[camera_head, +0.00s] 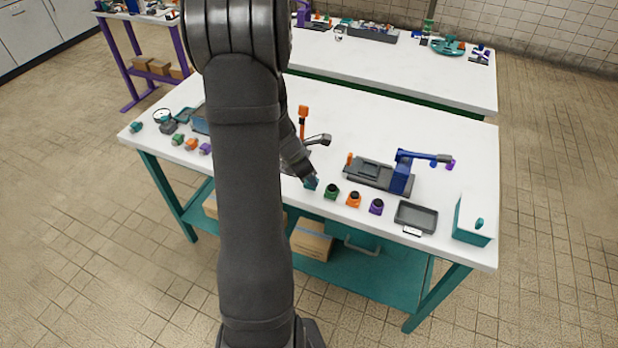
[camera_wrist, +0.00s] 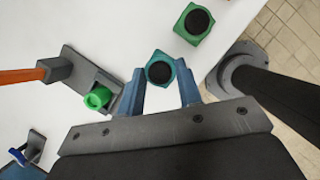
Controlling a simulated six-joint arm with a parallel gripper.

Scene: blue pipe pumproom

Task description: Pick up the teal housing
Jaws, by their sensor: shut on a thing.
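The teal housing (camera_wrist: 160,70) is a small block with a dark round opening on top. In the wrist view it sits between the tips of the two blue fingers of my gripper (camera_wrist: 161,88), which is shut on it. In the head view the teal housing (camera_head: 311,183) shows at the front part of the table, under my gripper (camera_head: 308,178). My arm hides part of that area. I cannot tell whether the housing still touches the table.
A green housing (camera_head: 331,191), an orange housing (camera_head: 353,200) and a purple housing (camera_head: 376,207) stand in a row to the right. A grey tray (camera_head: 416,216) and a teal box (camera_head: 472,222) are farther right. A grey fixture (camera_wrist: 95,88) with a green part is left of my gripper.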

